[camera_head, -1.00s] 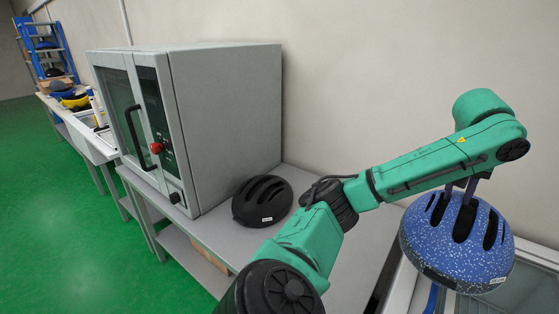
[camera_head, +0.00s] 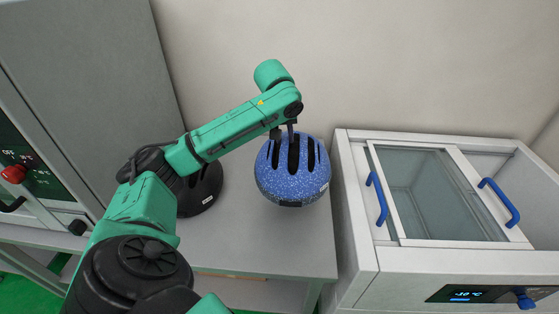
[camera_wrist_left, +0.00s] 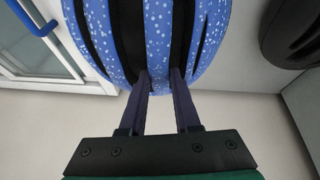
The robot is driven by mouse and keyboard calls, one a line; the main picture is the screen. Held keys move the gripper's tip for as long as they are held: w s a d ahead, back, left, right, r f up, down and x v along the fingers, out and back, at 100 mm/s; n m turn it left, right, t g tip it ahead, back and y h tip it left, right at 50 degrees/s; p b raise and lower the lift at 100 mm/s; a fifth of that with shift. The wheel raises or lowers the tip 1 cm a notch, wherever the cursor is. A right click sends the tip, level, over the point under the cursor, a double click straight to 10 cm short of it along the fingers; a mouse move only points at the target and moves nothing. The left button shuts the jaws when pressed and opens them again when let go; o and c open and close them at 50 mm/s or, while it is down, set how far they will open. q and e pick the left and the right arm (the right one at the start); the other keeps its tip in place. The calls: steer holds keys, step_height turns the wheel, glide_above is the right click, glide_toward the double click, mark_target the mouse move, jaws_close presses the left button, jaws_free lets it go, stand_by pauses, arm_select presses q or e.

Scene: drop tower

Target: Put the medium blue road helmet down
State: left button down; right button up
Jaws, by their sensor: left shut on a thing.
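The blue road helmet (camera_head: 292,184), speckled white with dark vents, hangs from my left gripper (camera_head: 284,132) at its top. It appears over the grey table (camera_head: 255,245), between the black helmet and the chest freezer; whether it touches the table I cannot tell. In the left wrist view, the two fingers of my left gripper (camera_wrist_left: 160,85) are shut on the blue helmet (camera_wrist_left: 150,30), at a strip of shell between its vents. My right gripper does not show.
A black helmet (camera_head: 203,190) stands on the table to the left, partly behind my arm. A grey cabinet (camera_head: 90,80) is farther left. A white chest freezer (camera_head: 355,250) with blue handles and a glass lid stands right. The table front is bare.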

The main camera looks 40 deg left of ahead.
mark_target(282, 149)
arm_select(q)
step_height(282, 149, down, 10)
steer(key=shift+w+d+p, duration=0.15)
steer(key=shift+p, duration=0.15)
steer(key=shift+f, duration=0.1)
steer(key=c, duration=0.6)
jaws_free()
steer(key=shift+d, duration=0.1)
steer(key=b+v, duration=0.1)
steer(key=v, duration=1.1)
